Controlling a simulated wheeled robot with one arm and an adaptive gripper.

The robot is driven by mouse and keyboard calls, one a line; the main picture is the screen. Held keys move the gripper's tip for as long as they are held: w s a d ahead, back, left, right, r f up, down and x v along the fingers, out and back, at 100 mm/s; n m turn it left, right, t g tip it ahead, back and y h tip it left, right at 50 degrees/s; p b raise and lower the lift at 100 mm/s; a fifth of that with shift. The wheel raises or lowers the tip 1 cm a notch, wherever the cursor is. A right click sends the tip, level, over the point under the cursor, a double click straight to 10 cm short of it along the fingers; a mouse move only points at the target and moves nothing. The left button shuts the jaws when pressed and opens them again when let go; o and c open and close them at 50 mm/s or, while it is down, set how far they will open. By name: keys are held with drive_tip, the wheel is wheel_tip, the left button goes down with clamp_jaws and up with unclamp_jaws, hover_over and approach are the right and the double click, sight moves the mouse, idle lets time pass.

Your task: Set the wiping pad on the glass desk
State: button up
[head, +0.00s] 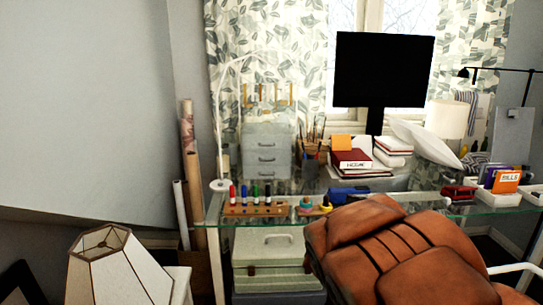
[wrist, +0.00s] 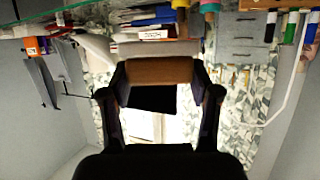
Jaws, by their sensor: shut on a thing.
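My gripper (wrist: 161,95) shows in the wrist view, which sees the room upside down. Its two dark fingers are shut on the wiping pad (wrist: 163,72), a brown block held between them. A dark patch below the brown face may be part of the pad or the monitor behind it. The glass desk (head: 490,210) stands across the middle of the head view, and its green edge shows at the top left of the wrist view (wrist: 60,22). Neither gripper nor pad shows in the head view.
A brown leather chair (head: 400,255) blocks the desk's front right. The desk holds a marker rack (head: 255,209), grey drawers (head: 267,160), books (head: 350,160), a monitor (head: 384,70) and a bills box (head: 505,182). A lampshade (head: 118,270) stands front left. Little bare glass shows.

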wheel_tip(320, 180, up, 10)
drive_tip(key=p, duration=0.9)
drive_tip(key=shift+r, duration=0.25)
drive_tip(key=shift+d, duration=0.1)
